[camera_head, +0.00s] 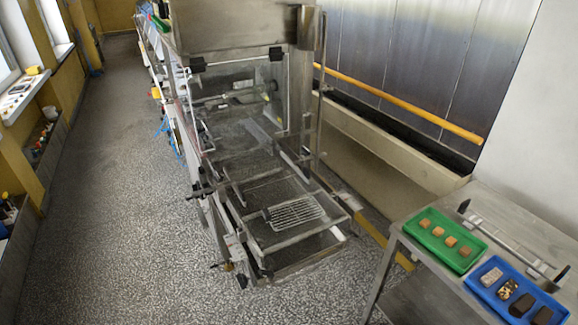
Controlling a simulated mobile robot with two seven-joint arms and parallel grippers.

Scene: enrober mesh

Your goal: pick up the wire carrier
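A wire carrier (297,213), a bright grid of parallel wires, lies on the flat mesh bed (270,190) at the near end of a steel machine. A small dark piece, perhaps its grip, shows at its left end. Nothing covers the carrier. Neither of my grippers shows in the head view.
A steel table (412,246) at the lower right bears a green tray (437,257) of light-brown pieces and a blue tray (487,302) of several darker pieces. Behind them lies a metal bar (510,240) with black ends. The speckled floor (120,200) left of the machine is clear.

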